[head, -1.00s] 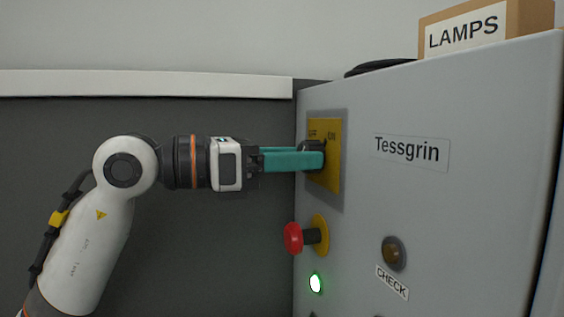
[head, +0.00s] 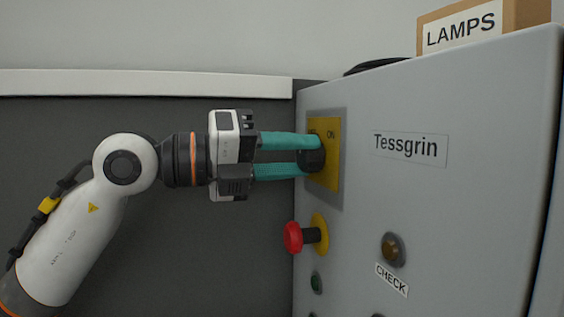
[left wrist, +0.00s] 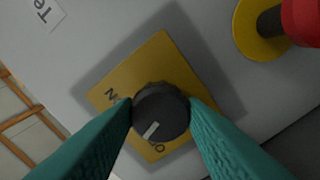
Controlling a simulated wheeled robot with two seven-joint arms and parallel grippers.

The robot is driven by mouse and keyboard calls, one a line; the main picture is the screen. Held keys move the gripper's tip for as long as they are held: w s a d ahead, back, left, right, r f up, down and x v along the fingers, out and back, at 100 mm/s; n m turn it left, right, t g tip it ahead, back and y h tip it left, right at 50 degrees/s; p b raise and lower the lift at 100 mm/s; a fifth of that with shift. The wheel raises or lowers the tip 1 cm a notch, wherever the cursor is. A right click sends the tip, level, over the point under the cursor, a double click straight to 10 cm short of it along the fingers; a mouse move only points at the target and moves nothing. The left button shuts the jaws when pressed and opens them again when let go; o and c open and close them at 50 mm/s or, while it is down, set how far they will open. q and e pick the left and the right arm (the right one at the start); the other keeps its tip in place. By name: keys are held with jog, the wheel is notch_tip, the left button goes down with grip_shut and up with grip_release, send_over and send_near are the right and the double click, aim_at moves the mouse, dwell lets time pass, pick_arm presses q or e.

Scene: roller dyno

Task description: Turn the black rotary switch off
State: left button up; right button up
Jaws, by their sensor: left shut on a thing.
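The black rotary switch (head: 311,158) sits on a yellow plate (head: 331,180) on the grey cabinet's face. In the left wrist view the round black knob (left wrist: 160,112) carries a white pointer mark, turned toward the lettering that begins with "O" at the plate's lower corner. My left gripper (head: 306,156) is shut on the knob, with one teal finger above it and one below in the head view. In the left wrist view the fingers (left wrist: 162,115) flank the knob. My right gripper is not in view.
A red mushroom button (head: 293,237) sticks out just below the switch. A green lamp (head: 316,282) below it looks unlit. An amber lamp (head: 393,249) sits above a "CHECK" label. A "LAMPS" box (head: 470,28) stands on the cabinet (head: 460,210).

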pick_arm(q)
jog(key=n, duration=0.5)
jog(key=shift+w+a+r+n, duration=0.15)
jog(key=shift+a+r+n, duration=0.05)
jog(key=shift+n, duration=0.1)
dwell(0.4)
jog(key=o, duration=0.8)
jog(key=shift+w+f, duration=0.1)
jog(key=shift+o, duration=0.9)
jog(key=shift+w+f, duration=0.15)
